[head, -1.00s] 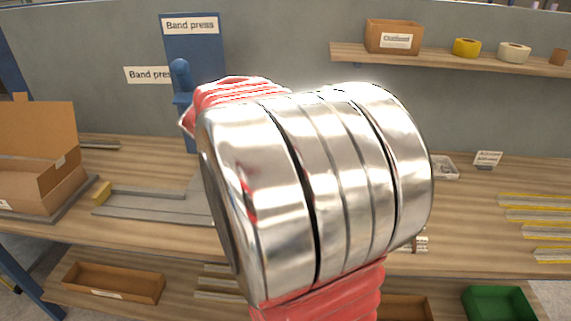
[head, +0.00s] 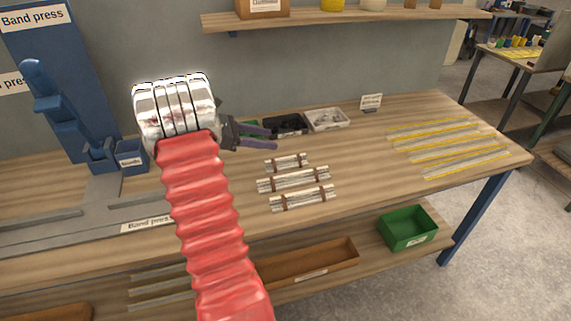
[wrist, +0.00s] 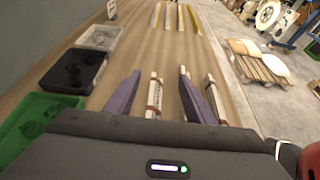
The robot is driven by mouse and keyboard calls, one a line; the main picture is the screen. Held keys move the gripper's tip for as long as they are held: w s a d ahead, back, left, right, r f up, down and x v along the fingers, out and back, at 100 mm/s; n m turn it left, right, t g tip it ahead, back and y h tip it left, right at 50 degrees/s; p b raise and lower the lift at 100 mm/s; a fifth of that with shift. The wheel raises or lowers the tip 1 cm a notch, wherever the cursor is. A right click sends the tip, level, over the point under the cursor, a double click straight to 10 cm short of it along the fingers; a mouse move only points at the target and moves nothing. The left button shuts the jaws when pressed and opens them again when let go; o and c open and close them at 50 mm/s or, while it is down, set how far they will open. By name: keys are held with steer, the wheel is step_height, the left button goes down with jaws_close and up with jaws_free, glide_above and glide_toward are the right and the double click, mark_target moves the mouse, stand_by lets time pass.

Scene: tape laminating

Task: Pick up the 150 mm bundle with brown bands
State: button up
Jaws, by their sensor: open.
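Three bundles of pale strips with brown bands lie on the bench in the head view: a short back bundle (head: 286,162), a longer middle bundle (head: 293,180) and a front bundle (head: 302,197). No length marking is readable, so I cannot tell which is 150 mm. My gripper (head: 274,138) is open and empty, behind and left of the back bundle in that picture. In the wrist view, its purple fingers (wrist: 158,70) frame one banded bundle (wrist: 154,96) without gripping it. Another bundle (wrist: 212,94) shows right of the right finger; the third is not seen there.
A green bin (wrist: 38,120), a black bin (wrist: 72,72) and a pale bin (wrist: 99,38) line the wall side. Yellow-edged strips (head: 450,145) lie at the bench's right. The blue band press (head: 60,80) stands left. Bench between bundles and strips is clear.

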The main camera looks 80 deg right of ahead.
steer(key=shift+s+d, duration=0.15)
steer(key=shift+f, duration=0.1)
glide_toward(298, 162)
steer(key=shift+v, duration=1.1)
steer(key=shift+s+d+f, duration=0.3)
steer(key=shift+s+d, duration=0.05)
steer(key=shift+s, duration=0.1)
steer(key=shift+x, duration=3.1)
steer(key=shift+c, duration=0.2)
